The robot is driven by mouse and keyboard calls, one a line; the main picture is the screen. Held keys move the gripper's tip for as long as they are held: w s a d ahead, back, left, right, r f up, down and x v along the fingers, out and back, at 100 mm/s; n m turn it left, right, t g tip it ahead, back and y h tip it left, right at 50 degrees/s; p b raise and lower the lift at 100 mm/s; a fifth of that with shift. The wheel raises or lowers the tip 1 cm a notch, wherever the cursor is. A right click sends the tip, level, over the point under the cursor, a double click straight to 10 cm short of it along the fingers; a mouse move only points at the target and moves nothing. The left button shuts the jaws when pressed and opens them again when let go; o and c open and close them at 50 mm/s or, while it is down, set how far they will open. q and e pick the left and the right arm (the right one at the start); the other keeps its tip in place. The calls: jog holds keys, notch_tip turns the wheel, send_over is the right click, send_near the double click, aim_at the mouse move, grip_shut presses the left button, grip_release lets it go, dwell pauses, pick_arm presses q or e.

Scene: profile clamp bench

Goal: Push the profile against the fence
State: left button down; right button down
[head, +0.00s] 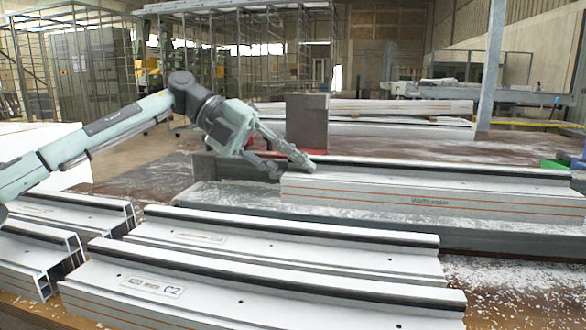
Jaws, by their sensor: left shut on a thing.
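The white profile (430,197) with thin orange stripes lies on a grey bed (230,203) in the middle right, and its right end runs out of the picture. My left gripper (292,166) is at the profile's left end, shut on its upper back edge. A low dark grey upright (205,166), which looks like the fence, shows left of the gripper. The gripper and profile hide its further run, so I cannot tell whether the profile touches it. My right gripper is not in view.
Several white profiles lie in front, one labelled C2 (250,287). A brown block (307,121) stands behind the gripper, with more stacked profiles (400,108) at the back. White chips (520,285) cover the bench at front right. A green item (555,164) is at the right edge.

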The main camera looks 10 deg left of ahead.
pick_arm(q)
jog(key=shift+r, duration=0.1)
jog(key=c, duration=1.3)
grip_release()
jog(key=v, duration=1.2)
jog(key=shift+s, duration=0.1)
